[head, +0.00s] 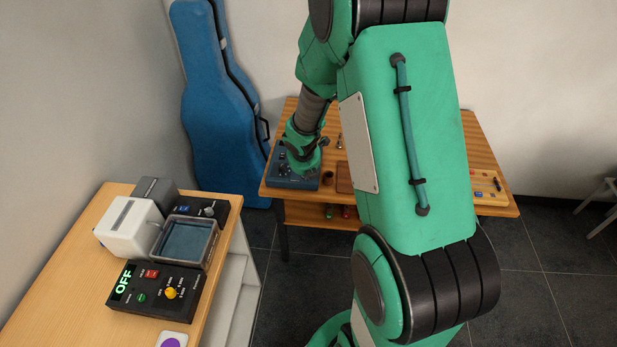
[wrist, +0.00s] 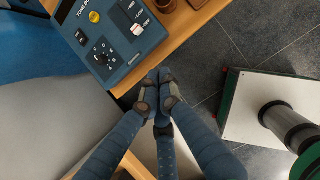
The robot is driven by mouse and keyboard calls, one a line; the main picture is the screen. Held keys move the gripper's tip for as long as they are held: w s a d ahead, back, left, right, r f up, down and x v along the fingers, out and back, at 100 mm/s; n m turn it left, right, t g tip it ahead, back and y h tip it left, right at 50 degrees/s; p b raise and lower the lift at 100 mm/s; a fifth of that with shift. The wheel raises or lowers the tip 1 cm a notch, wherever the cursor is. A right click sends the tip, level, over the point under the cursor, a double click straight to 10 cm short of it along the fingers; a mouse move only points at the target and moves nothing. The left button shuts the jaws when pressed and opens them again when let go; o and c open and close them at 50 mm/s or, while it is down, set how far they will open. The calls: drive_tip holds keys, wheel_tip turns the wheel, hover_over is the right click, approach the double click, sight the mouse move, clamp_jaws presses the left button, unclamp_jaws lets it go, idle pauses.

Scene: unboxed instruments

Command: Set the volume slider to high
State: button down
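A blue control box (wrist: 112,62) lies at the table edge in the wrist view, and in the head view the blue box (head: 290,181) is partly hidden by my arm. In the head view the fingertips are unclear.
A wooden table (head: 490,160) carries the blue box and small items. A blue instrument case (head: 205,110) stands behind it. A nearer table (head: 75,245) at left holds a black box (head: 150,312) reading OFF, a white device (head: 127,222) and a tray (head: 212,262). Tiled floor lies between.

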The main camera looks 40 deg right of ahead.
sight(309, 183)
drive_tip(key=shift+f, duration=0.15)
drive_tip(key=b+x, duration=0.4)
drive_tip(key=x, duration=0.5)
drive_tip(key=shift+f+b, duration=0.3)
drive_tip(key=shift+f, duration=0.05)
drive_tip(key=shift+w+d, duration=1.5)
drive_tip(key=shift+w, duration=0.05)
drive_tip(key=shift+d+r+p, duration=0.1)
drive_tip(key=shift+p, duration=0.2)
drive_tip(key=w+d+p, duration=0.2)
drive_tip(key=p, duration=0.1)
drive_tip(key=shift+w+d+r+p, duration=0.15)
drive_tip(key=shift+w+p, duration=0.1)
drive_tip(key=shift+p, duration=0.05)
drive_tip(key=w+d+p, duration=0.2)
drive_tip(key=d+p, duration=0.1)
drive_tip(key=p, duration=0.1)
drive_tip(key=shift+w, duration=0.4)
drive_tip(key=shift+w+d+p, duration=0.15)
drive_tip(key=shift+w+p, duration=0.05)
drive_tip(key=shift+p, duration=0.15)
drive_tip(key=shift+s+f, duration=0.15)
drive_tip(key=shift+f, duration=0.1)
